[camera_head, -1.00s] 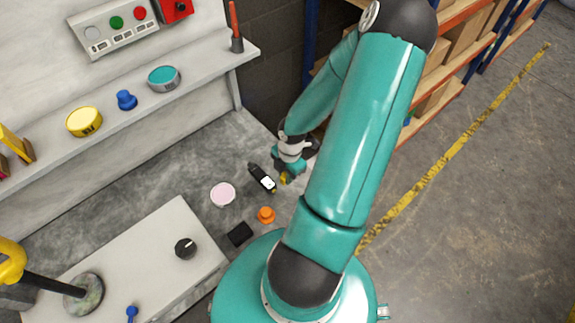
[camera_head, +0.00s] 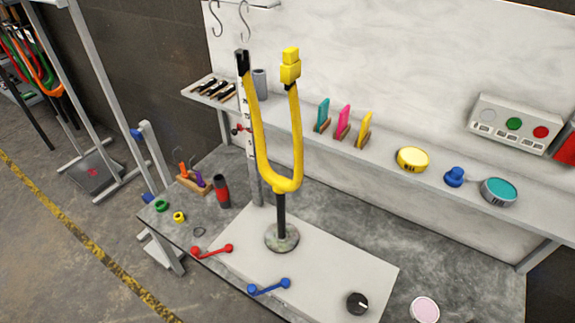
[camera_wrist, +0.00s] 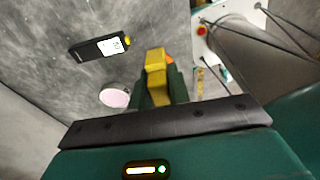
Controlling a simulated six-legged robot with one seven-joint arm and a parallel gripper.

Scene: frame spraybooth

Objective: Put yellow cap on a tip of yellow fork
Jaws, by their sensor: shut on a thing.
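The yellow fork (camera_head: 296,150) stands upright on a dark rod with a round mottled base in the head view. Its left tip (camera_head: 242,62) is black. Its right tip carries a yellow blocky piece (camera_head: 290,66). In the wrist view my gripper (camera_wrist: 162,88) is shut on a yellow cap (camera_wrist: 156,62), which sticks out beyond the dark fingers. The gripper is over the grey bench top and outside the head view.
The fork's base stands on a white panel (camera_head: 330,262) with red and blue handles and a black knob (camera_head: 357,303). A shelf (camera_head: 380,163) behind holds tins and coloured cards. A black device (camera_wrist: 98,47) and a pink disc (camera_wrist: 114,96) lie on the bench.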

